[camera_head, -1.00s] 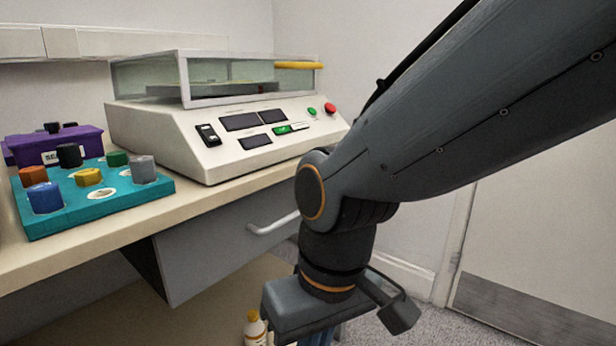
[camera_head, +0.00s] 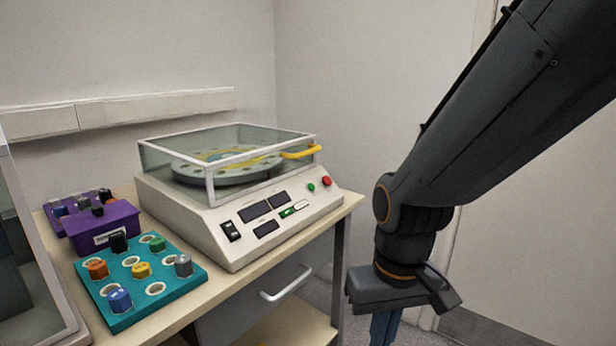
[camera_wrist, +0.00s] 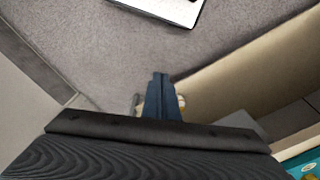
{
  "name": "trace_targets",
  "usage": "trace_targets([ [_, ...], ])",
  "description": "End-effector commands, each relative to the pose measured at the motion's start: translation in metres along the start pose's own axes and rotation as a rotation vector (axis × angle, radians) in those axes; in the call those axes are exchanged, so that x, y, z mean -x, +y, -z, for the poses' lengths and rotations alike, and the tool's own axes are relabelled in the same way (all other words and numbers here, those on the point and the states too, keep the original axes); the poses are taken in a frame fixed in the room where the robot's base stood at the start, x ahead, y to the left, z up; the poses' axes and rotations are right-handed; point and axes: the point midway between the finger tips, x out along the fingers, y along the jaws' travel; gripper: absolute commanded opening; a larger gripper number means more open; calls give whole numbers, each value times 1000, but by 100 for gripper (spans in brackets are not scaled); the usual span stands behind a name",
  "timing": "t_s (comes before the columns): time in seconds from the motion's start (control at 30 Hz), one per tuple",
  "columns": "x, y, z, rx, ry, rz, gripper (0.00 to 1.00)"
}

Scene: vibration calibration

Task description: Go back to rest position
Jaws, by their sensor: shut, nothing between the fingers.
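My gripper (camera_head: 383,328) hangs pointing down to the right of the bench, over the floor. It is apart from the bench and holds nothing. In the wrist view my gripper's fingers (camera_wrist: 160,98) are together, with grey carpet beyond them. The fingertips run to the bottom edge of the head view.
A white machine (camera_head: 240,225) with a clear cover and yellow handle stands on the bench (camera_head: 350,204). A teal tray (camera_head: 185,285) holds several coloured knobs, beside a purple box (camera_head: 103,228). A drawer handle (camera_head: 286,284) sticks out below. A pale wall panel (camera_head: 535,240) stands right.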

Motion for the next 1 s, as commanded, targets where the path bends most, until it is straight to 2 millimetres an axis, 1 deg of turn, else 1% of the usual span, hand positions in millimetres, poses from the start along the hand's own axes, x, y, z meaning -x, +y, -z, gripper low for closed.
trace_targets([
  [0.03, 19, 7, -5, -23, -5, -4, 0],
  [0.3, 68, 42, -19, -118, -16, -24, 0],
  [0.43, 87, 56, -26, -157, -22, -31, 0],
  [0.6, 98, 66, -32, -184, -25, -36, 0],
  [1.0, 100, 68, -33, -190, -26, -37, 0],
])
